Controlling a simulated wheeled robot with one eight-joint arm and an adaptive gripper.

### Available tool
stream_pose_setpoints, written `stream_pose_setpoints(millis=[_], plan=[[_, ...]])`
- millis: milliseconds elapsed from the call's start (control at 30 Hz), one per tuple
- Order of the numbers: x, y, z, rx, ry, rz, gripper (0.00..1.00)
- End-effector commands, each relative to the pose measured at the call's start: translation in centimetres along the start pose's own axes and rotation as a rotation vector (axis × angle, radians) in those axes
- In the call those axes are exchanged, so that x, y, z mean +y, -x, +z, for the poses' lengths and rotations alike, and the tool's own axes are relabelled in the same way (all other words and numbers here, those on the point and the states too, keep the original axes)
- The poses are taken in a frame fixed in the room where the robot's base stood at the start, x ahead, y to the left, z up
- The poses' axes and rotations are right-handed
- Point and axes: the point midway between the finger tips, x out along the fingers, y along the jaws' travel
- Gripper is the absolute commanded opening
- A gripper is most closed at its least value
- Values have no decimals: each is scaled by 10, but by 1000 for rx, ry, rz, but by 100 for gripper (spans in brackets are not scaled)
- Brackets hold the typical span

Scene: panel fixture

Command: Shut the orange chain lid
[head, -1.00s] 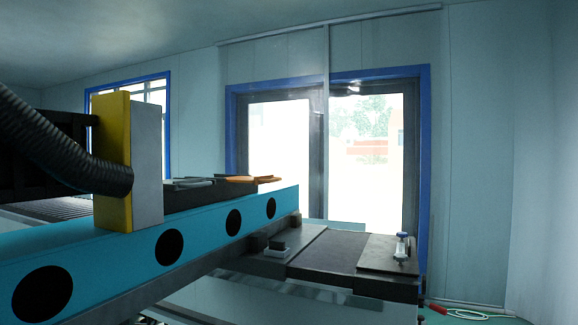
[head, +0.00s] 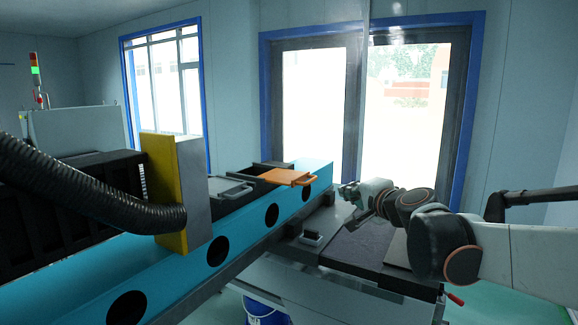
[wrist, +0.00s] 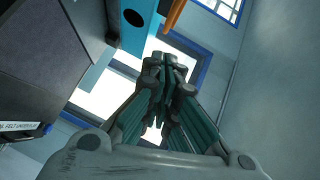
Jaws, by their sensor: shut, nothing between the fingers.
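The orange chain lid (head: 287,177) is on top of the blue beam, near its far end, with its handle end sticking out over the beam's right side. It looks roughly flat from here; I cannot tell its exact tilt. Part of an orange piece also shows at the top of the wrist view (wrist: 174,14). My gripper (head: 347,191) is to the right of the lid and a little lower, apart from it and beyond the beam's edge. In the wrist view my gripper's fingers (wrist: 166,62) are together with nothing between them.
The blue beam (head: 185,249) with dark round holes runs diagonally. A grey handled lid (head: 230,188) sits beside the orange one. A yellow and grey block (head: 165,200) with a black hose stands nearer. A dark bench (head: 365,248) with a small black item (head: 312,238) lies below my arm.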

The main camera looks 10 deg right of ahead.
Motion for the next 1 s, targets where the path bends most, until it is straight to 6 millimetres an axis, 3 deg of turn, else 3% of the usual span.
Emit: stream_pose_setpoints(millis=[100,200,367,900,1000], plan=[[-3,-7,-16,24,-75,-20,0],[-3,-11,-20,29,-90,-24,0],[-4,-27,-19,27,-90,-24,0],[-6,-110,-21,26,-88,-23,0],[-8,-121,-8,25,-87,-24,0]])
